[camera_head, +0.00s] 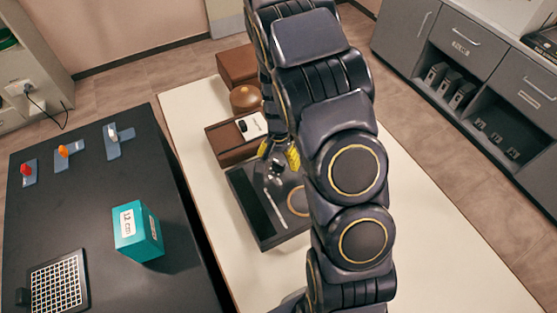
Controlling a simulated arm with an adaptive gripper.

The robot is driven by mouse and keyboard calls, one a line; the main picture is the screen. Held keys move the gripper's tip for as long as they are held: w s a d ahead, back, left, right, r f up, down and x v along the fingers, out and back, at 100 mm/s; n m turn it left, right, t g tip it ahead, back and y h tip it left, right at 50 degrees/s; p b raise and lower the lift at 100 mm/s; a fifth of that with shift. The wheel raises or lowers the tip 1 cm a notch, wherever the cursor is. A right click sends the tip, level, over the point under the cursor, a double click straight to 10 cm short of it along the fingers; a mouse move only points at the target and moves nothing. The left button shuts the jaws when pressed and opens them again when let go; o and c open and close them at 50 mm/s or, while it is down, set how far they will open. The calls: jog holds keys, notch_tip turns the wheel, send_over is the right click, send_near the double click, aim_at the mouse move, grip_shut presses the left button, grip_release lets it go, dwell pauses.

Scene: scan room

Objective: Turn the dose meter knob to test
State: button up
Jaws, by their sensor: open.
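A dark, shallow unit (246,203) lies on the cream table; it may be the dose meter. It carries a small knob-like part (275,170) near its top edge, a thin light strip and a round ring, partly hidden by my arm. My gripper (278,154), with yellow fingertips, is open and points down at the knob-like part. The fingertips appear just above or beside it; I cannot tell whether they touch it. Any dial marks are too small to read.
On the cream table (420,225) behind the unit are a brown box (223,152) with a white card and a round brown object (245,98). The dark table (90,215) at left holds a teal box (138,232), a grid plate (58,287) and small coloured levers. Grey cabinets (480,70) stand at right.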

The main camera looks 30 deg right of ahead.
notch_tip(320, 180, up, 11)
jog(key=shift+f, duration=0.2)
jog(key=m, duration=0.1)
send_over(279, 162)
notch_tip(279, 162, down, 5)
jog(key=shift+r, duration=0.2)
notch_tip(279, 162, down, 8)
jog(key=shift+r, duration=0.25)
jog(key=c, duration=1.1)
